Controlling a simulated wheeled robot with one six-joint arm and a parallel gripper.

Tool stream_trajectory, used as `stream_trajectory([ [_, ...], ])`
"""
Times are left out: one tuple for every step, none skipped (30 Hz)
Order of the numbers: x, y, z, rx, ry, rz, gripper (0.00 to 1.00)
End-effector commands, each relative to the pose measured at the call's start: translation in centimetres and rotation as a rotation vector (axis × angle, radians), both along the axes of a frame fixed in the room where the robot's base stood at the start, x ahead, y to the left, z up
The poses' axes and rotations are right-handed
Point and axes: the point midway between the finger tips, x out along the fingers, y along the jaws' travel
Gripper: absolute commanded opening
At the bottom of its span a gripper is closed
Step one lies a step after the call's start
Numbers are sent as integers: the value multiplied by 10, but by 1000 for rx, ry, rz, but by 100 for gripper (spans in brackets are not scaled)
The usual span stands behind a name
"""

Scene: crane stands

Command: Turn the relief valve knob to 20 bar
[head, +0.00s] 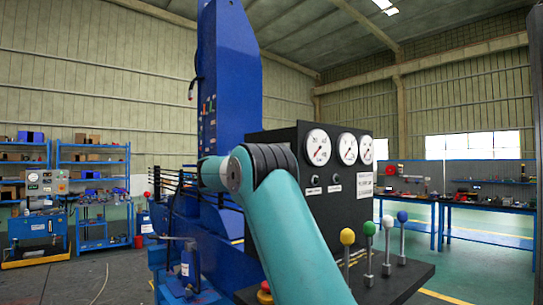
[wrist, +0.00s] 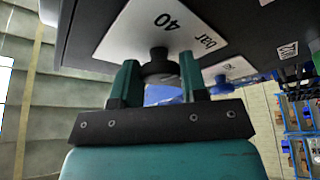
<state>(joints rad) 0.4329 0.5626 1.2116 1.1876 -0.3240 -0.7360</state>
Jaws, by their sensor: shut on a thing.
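In the wrist view a dark round knob (wrist: 160,66) sits on a white scale plate (wrist: 120,42) marked "40" and "bar". The plate appears tilted and partly cut off, so the knob's pointer and setting cannot be read. My gripper (wrist: 160,80) has its two teal fingers on either side of this knob and is shut on it. In the head view my teal arm reaches toward the black panel (head: 345,200); my gripper and the knob are hidden there. The left pressure gauge (head: 317,147) on the panel has a red needle, but its reading is too small to tell.
A blue knob (wrist: 220,80) with its own white plate is close to the right finger. Levers with yellow (head: 347,237) and green (head: 370,228) balls, among others, stand in front of the panel. A red button (head: 265,293) is low beside my arm. Workbenches stand farther back.

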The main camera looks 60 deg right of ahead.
Motion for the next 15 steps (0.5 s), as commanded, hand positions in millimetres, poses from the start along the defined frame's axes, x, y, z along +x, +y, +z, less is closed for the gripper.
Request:
stream_trajectory([
  [-1,0,7,13,43,1,16],
  [-1,0,8,22,70,1,16],
  [-1,0,8,33,107,1,16],
  [-1,0,8,43,134,1,16],
  [-1,0,8,51,161,0,16],
  [-1,0,9,63,198,0,16],
  [-1,0,9,71,225,0,16],
  [-1,0,10,79,252,1,16],
  [-1,0,10,91,288,1,16],
  [-1,0,11,100,316,1,16],
  [-1,0,11,109,343,0,16],
  [-1,0,11,120,379,0,16],
  [-1,0,11,129,406,0,16],
  [-1,0,12,137,433,1,16],
  [-1,0,12,148,469,1,16],
])
